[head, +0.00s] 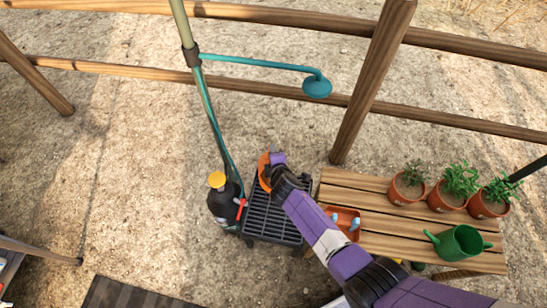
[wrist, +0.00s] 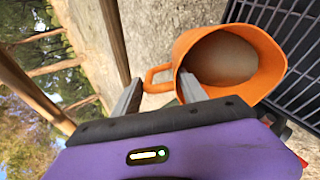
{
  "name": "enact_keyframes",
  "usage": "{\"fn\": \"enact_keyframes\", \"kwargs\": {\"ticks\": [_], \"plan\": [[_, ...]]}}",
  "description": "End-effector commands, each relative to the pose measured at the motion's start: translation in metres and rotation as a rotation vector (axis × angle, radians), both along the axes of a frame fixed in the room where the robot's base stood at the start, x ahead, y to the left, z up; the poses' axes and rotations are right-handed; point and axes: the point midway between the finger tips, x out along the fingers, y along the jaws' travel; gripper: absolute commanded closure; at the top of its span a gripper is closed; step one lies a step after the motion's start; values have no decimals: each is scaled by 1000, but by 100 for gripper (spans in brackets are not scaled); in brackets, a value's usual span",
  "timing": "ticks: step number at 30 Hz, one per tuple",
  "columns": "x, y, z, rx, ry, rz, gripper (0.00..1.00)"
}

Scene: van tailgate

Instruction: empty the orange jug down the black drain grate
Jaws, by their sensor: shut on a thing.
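The orange jug (head: 263,172) is held above the far left part of the black drain grate (head: 268,216) in the head view. My gripper (head: 274,161) is shut on the jug's handle, which shows between the two fingers in the wrist view (wrist: 157,80). The wrist view shows the jug's wide mouth and orange wall (wrist: 262,48), with a beige-brown surface inside; I cannot tell whether that is liquid or the jug's inside. The grate's bars (wrist: 294,50) lie beyond the jug there. No stream shows falling. The jug's exact tilt is unclear.
A black bottle with a yellow cap (head: 222,200) and a teal shower pole (head: 205,95) stand left of the grate. A slatted wooden table (head: 395,232) at right bears potted plants, a green watering can (head: 459,243) and an orange tray (head: 345,218). A wooden fence (head: 270,92) runs behind.

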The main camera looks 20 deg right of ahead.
Motion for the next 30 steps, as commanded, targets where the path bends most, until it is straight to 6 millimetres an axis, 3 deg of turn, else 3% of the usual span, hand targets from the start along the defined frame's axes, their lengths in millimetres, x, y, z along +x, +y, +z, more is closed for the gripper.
{"fn": "enact_keyframes", "kwargs": {"ticks": [30], "plan": [[-13,4,-5,-34,-148,1,100]]}}
